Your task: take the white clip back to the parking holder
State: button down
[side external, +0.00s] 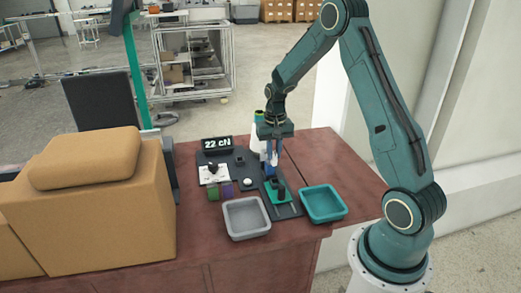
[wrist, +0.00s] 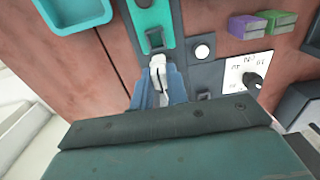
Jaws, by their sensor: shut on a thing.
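My gripper (side external: 270,165) points down over the dark base plate on the table, behind the green plate (side external: 273,195). In the wrist view its blue fingers (wrist: 158,86) are shut on the white clip (wrist: 158,66), whose tip sticks out between them. The green plate (wrist: 148,16) with a dark block (wrist: 154,38) lies just beyond the clip's tip. A small dark block (side external: 239,157) stands on the base plate left of my gripper. I cannot tell which dark block is the parking holder, or whether the clip touches anything.
A grey tray (side external: 246,232) and a teal tray (side external: 344,204) stand at the front. A white button (side external: 248,181), a dial panel (side external: 213,173), purple and green blocks (wrist: 262,23) and a "22 cN" display (side external: 217,143) are to the left. White and green bottles stand behind my gripper.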

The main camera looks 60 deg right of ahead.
jog(key=w+d, duration=0.2)
jog(key=w, duration=0.4)
jog(key=shift+d, duration=0.4)
jog(key=shift+w, duration=0.1)
jog(key=w+d, duration=0.5)
jog(key=shift+w+d, duration=0.25)
jog(key=shift+d, duration=0.05)
dwell(0.6)
jog(key=shift+w+a, duration=0.1)
jog(key=shift+w+a, duration=0.6)
jog(key=shift+w, duration=0.25)
jog(key=shift+w+a, duration=0.6)
jog(key=shift+w, duration=0.2)
jog(key=shift+w, duration=1.4)
